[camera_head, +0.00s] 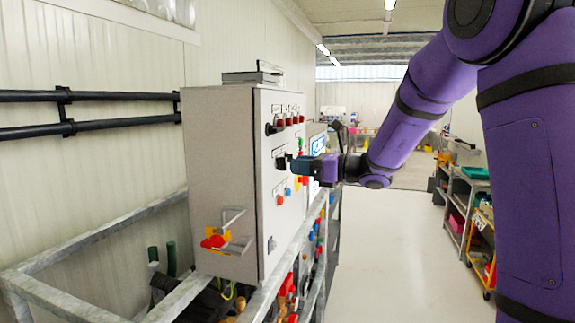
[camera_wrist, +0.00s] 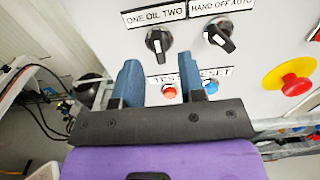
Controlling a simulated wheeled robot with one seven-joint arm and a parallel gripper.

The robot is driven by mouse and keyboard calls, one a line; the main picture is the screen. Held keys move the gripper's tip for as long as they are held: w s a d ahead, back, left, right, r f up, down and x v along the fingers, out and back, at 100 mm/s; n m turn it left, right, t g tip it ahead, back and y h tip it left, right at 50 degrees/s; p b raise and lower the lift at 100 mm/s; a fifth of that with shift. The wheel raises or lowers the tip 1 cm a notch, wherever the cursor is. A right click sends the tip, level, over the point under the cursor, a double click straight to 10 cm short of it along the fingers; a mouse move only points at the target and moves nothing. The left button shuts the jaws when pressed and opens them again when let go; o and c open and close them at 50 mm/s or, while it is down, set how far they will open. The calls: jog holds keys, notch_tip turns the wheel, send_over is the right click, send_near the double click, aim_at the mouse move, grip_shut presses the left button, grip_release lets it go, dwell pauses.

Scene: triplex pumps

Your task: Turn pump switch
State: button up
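The grey control cabinet (camera_head: 220,140) stands left of centre in the head view, its switch face turned to the right. In the wrist view a black rotary switch (camera_wrist: 158,43) sits under the label "ONE OIL TWO". A second black rotary switch (camera_wrist: 219,36) sits under "HAND OFF AUTO" to its right. Which one is the pump switch cannot be told. My gripper (camera_wrist: 162,75) is open, with two blue fingers apart and nothing between them. The "ONE OIL TWO" switch lies beyond the fingertips, roughly centred on the gap. In the head view my gripper (camera_head: 297,166) is close to the cabinet face.
A red button (camera_wrist: 170,92) and a blue button (camera_wrist: 212,87) under TEST and RESET are near the fingers. A red emergency stop (camera_wrist: 293,84) on yellow is at right. A metal frame (camera_head: 62,300) surrounds the cabinet. The aisle floor (camera_head: 390,250) is clear.

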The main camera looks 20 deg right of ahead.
aim_at(286, 164)
jog(key=shift+x, duration=1.85)
jog(key=shift+s, duration=0.1)
jog(key=shift+c, duration=0.4)
grip_shut()
jog(key=shift+n, duration=0.4)
jog(key=n, duration=0.3)
jog(key=shift+n, duration=2.5)
